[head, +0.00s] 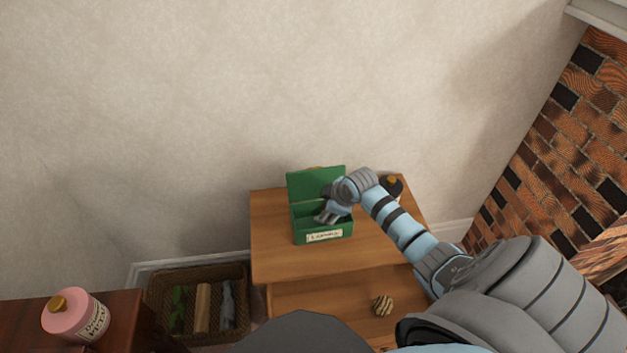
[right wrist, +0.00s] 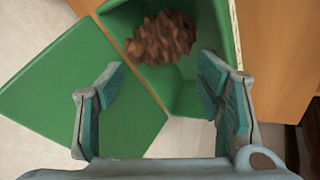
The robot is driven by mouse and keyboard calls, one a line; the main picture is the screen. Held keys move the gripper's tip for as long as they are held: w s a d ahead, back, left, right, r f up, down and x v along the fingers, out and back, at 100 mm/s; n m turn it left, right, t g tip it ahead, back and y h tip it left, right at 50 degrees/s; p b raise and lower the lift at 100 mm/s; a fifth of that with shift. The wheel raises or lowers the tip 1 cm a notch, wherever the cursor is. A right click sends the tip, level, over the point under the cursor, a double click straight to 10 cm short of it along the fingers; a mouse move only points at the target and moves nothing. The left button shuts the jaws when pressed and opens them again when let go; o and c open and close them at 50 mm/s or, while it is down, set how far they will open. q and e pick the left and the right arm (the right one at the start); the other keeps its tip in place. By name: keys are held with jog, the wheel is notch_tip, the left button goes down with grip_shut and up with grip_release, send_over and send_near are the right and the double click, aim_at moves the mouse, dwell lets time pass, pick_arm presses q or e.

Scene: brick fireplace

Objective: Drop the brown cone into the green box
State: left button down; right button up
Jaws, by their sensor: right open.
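The green box (head: 322,228) stands open on the wooden shelf unit, its lid (head: 315,184) raised at the back and a label on its front. It also shows in the right wrist view (right wrist: 188,98). The brown cone (right wrist: 162,38) lies inside the box in the right wrist view; in the head view I cannot make it out. My right gripper (head: 325,217) is over the box opening. Its fingers are apart with nothing between them (right wrist: 162,112), and the cone is beyond the fingertips. My left gripper is not in view.
The wooden shelf unit (head: 277,255) has a striped ball (head: 382,305) on its lower level. A dark item with a yellow top (head: 392,185) stands behind my right arm. A basket (head: 238,318) is on the floor.

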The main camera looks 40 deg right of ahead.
jog(key=shift+s, duration=0.1)
jog(key=v, duration=1.2)
